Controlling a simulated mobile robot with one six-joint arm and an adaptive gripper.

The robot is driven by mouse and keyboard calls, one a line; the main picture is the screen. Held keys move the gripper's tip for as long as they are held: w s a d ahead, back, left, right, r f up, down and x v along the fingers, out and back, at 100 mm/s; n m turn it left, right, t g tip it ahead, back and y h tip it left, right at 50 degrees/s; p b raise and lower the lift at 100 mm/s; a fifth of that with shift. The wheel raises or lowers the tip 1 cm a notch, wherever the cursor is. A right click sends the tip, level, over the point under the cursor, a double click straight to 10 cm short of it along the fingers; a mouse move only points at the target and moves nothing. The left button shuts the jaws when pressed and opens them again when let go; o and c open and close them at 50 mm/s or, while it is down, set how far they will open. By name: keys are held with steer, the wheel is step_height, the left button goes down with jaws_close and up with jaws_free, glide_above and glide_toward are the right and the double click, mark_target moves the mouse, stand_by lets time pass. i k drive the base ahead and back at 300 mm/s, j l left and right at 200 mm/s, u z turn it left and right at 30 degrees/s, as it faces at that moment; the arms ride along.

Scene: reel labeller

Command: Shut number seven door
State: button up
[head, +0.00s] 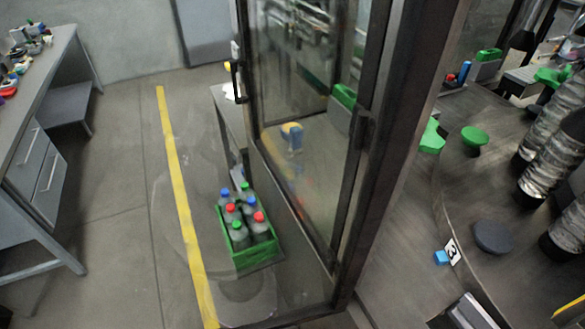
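A framed glass door (300,150) of the machine stands open in the middle of the head view, swung out over the floor. Its dark handle (237,82) is on the left edge of the frame, and its right side meets a thick dark post (395,150). I see no number seven on the door, so I cannot tell whether it is the one named. My gripper is not in view.
A green crate (252,257) with several bottles stands on the floor by the door's lower left. A yellow floor line (180,200) runs left of it. A workbench (45,80) stands far left. A label "3" (453,251) is on the machine's table (420,270).

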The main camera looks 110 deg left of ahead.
mark_target(423, 33)
steer(key=u, duration=7.05)
steer(key=i+j+z, duration=0.1)
steer(key=i+z, duration=0.15)
steer(key=i, duration=0.25)
steer(key=i+j+z, duration=0.25)
steer(key=i, duration=0.25)
steer(key=i+j+z, duration=0.25)
steer(key=i, duration=0.2)
steer(key=i+l+z, duration=0.15)
steer(key=z, duration=0.35)
steer(key=i+z, duration=0.3)
steer(key=z, duration=0.15)
steer(key=i+z, duration=0.25)
steer(key=z, duration=0.25)
steer(key=i+j+z, duration=0.1)
steer(key=i+z, duration=0.15)
steer(key=z, duration=0.2)
steer(key=i+j+z, duration=0.2)
steer(key=z, duration=0.3)
steer(key=i+l+z, duration=0.1)
steer(key=z, duration=0.4)
steer(key=i+z, duration=0.3)
steer(key=z, duration=0.2)
steer(key=i+z, duration=0.2)
steer(key=z, duration=0.25)
steer(key=i+j+z, duration=0.15)
steer(key=z, duration=0.35)
steer(key=i+j+z, duration=0.2)
steer(key=z, duration=1.25)
